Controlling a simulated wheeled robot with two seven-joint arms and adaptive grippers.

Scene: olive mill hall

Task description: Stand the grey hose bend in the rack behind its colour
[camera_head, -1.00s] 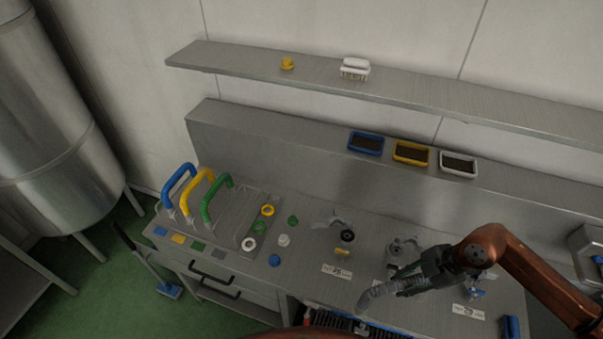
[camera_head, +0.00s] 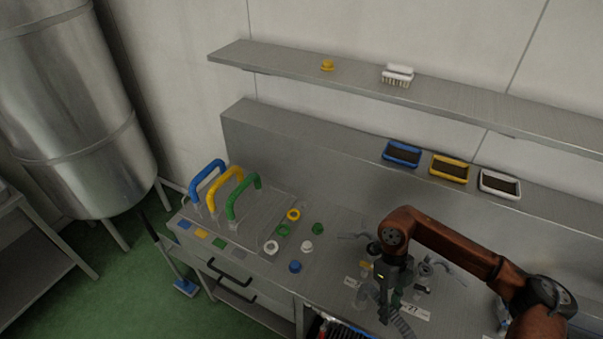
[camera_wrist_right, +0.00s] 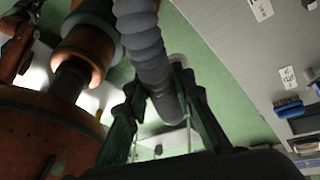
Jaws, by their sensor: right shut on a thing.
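The grey ribbed hose bend (camera_wrist_right: 150,60) is between the fingers of my right gripper (camera_wrist_right: 160,115) in the right wrist view. In the head view it shows as a grey piece (camera_head: 404,326) below my right gripper (camera_head: 388,305), over the front of the bench. The rack (camera_head: 262,232) is at the bench's left end. Blue (camera_head: 207,172), yellow (camera_head: 224,181) and green (camera_head: 243,190) bends stand in it as arches, side by side. A row of colour patches lies in front of them, with the grey patch (camera_head: 239,254) at the right end. My left gripper is out of view.
Loose rings and caps, such as a white ring (camera_head: 271,247) and a blue cap (camera_head: 295,266), lie between rack and gripper. Clamps and labels crowd the bench beneath my right arm. A ledge with trays (camera_head: 449,168) and a shelf (camera_head: 300,73) run behind.

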